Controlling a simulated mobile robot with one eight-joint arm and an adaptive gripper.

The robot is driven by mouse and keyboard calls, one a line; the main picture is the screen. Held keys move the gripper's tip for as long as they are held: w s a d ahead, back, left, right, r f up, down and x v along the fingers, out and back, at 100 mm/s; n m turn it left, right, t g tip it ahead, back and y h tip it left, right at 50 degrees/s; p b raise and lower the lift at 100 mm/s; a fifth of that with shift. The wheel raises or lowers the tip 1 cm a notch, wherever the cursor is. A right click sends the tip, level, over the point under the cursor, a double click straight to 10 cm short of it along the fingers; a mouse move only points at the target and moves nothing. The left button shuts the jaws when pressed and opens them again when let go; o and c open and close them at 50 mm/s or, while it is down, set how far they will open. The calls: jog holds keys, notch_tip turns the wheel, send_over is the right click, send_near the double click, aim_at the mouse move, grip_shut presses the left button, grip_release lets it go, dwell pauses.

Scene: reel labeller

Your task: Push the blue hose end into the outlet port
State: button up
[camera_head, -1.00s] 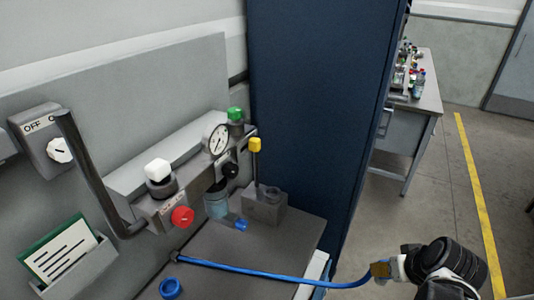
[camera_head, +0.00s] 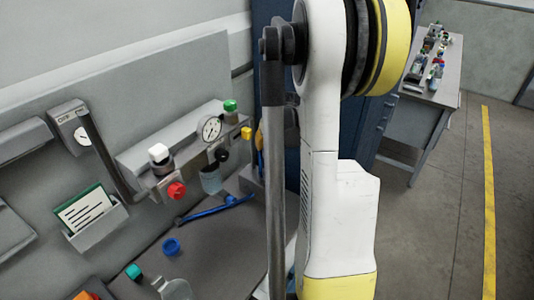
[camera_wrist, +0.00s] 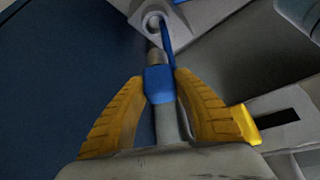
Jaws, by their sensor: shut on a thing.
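In the wrist view, my gripper (camera_wrist: 160,85) has its two yellow fingers closed around a blue piece with a grey tip, which I take to be the blue hose end (camera_wrist: 159,84). The tip points up the picture toward a grey block with a round opening (camera_wrist: 152,22). I cannot tell whether the tip touches it, or whether this opening is the outlet port. A blue strip of hose runs beside the tip. In the head view, the blue hose (camera_head: 205,211) lies across the bench and passes behind my arm, which hides my gripper.
A regulator with a gauge (camera_head: 211,129), a red knob (camera_head: 176,190) and a clear bowl (camera_head: 211,182) is on the wall panel. A blue ring (camera_head: 171,246) lies on the bench (camera_head: 215,255). A dark blue cabinet stands behind my arm. The floor at right is clear.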

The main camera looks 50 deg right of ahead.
jog(key=shift+w, duration=0.45)
jog(key=shift+f+b, duration=1.25)
jog(key=shift+f, duration=0.7)
jog(key=shift+f+b, duration=3.4)
jog(key=shift+f, duration=0.5)
jog(key=shift+s+a+f+b, duration=0.1)
jog(key=shift+f+b, duration=0.3)
jog(key=shift+b, duration=0.35)
jog(key=o, duration=1.3)
jog(key=shift+c, duration=0.2)
jog(key=shift+r, duration=0.1)
jog(key=v, duration=1.1)
jog(key=shift+s+r, duration=0.25)
jog(key=shift+r, duration=0.05)
